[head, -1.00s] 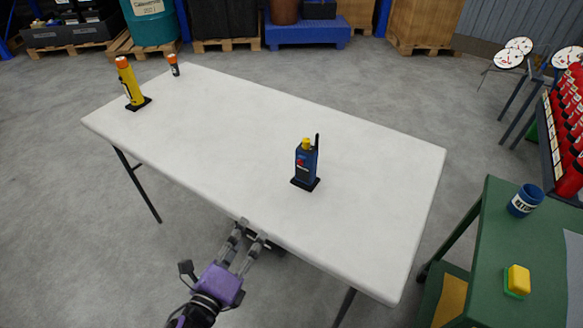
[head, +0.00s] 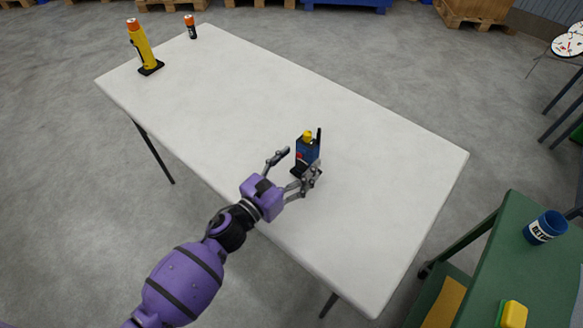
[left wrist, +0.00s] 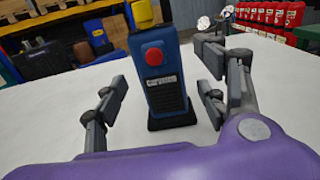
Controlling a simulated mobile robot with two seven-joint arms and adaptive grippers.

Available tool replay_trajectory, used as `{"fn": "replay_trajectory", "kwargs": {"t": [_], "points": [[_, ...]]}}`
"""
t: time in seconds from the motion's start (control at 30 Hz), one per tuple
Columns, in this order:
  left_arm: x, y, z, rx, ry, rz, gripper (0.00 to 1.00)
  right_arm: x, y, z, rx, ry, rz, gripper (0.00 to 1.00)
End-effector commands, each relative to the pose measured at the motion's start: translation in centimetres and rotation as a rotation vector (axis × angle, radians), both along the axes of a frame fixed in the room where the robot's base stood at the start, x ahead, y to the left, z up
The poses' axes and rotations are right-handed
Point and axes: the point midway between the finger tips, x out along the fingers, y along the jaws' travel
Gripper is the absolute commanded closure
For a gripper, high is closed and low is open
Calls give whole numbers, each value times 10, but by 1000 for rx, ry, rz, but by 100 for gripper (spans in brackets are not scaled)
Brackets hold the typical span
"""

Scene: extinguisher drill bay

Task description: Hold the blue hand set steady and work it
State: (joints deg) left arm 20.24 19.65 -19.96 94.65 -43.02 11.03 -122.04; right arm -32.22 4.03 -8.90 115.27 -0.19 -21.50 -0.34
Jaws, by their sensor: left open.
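The blue hand set (head: 305,150) stands upright on a small black base on the white table (head: 370,145). It has a yellow knob on top, a black antenna and a red button. In the left wrist view the hand set (left wrist: 160,80) stands between and just beyond the two fingers, its red button and dark grille facing me. My left gripper (head: 296,170) is open, with a finger on either side of the hand set's front. In the head view its fingers partly cover the hand set's lower part and base. My right gripper is not in view.
A yellow torch-like device (head: 142,48) on a black base and a small orange-topped one (head: 191,27) stand at the table's far left. A green table (head: 535,275) at the right holds a blue cup (head: 545,227) and a yellow block (head: 513,315).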

Motion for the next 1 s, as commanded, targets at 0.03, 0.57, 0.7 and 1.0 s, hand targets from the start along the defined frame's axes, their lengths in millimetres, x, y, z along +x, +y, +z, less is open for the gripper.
{"fn": "replay_trajectory", "kwargs": {"t": [0.03, 0.57, 0.7, 1.0], "points": [[8, -6, 2, -2, -2, 0, 34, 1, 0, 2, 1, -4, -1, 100], [34, -25, 0, -2, 1, -1, 34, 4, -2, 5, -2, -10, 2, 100], [34, -25, 0, -2, 1, 0, 42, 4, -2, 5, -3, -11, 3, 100], [34, -25, 0, -2, 1, 0, 82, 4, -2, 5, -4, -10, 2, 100]]}}
